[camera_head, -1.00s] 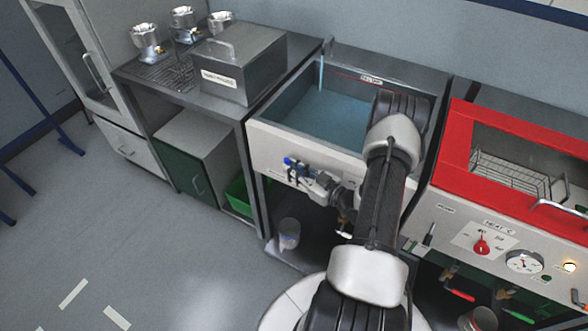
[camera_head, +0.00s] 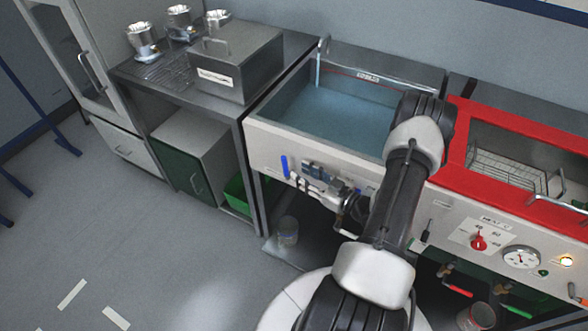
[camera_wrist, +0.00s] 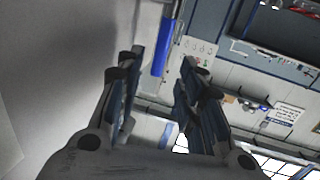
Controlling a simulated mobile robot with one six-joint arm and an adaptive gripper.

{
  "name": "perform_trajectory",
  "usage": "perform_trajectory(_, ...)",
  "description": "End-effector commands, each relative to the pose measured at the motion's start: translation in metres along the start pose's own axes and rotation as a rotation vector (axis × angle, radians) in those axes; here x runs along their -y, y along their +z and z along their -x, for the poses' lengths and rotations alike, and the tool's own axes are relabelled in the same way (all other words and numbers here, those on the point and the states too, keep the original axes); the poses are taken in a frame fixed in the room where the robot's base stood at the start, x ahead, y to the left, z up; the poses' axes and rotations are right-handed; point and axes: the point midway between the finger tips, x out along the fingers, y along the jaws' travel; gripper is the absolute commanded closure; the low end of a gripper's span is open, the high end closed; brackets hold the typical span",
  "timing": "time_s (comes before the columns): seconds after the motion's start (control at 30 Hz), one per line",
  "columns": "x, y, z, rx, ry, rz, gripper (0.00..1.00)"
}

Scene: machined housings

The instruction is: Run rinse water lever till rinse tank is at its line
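The rinse tank (camera_head: 268,137) is an open steel basin with blue water (camera_head: 340,112) in it. A spout (camera_head: 325,46) at its back left corner has a thin pale stream below it. A red line (camera_head: 345,73) runs along the back inner wall; the water surface looks below it. A blue lever (camera_head: 285,166) stands upright on the tank's front panel. My gripper (camera_head: 303,178) is just right of the lever, apart from it. In the wrist view, the open fingers (camera_wrist: 155,88) are empty and the blue lever (camera_wrist: 163,45) shows beyond the fingertips.
A red-framed heated tank (camera_head: 455,150) with a wire basket and red knob (camera_head: 478,241) is at right. A steel bench (camera_head: 160,75) with a lidded box (camera_head: 235,70) and metal cups is at left. A jar (camera_head: 288,231) stands under the rinse tank. Floor at left is clear.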

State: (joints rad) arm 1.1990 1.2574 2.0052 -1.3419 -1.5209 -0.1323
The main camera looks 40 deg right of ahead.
Motion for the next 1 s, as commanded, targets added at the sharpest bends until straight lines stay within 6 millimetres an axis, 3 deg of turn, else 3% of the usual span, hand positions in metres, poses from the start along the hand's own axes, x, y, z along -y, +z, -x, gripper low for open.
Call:
perform_trajectory(0.2, -0.001, 0.0, 0.045, 0.0, 0.005, -0.001, 0.65)
perform_trajectory(0.4, -0.001, 0.0, 0.065, 0.001, 0.002, 0.0, 0.65)
perform_trajectory(1.0, 0.0, 0.0, 0.068, 0.0, -0.001, 0.0, 0.65)
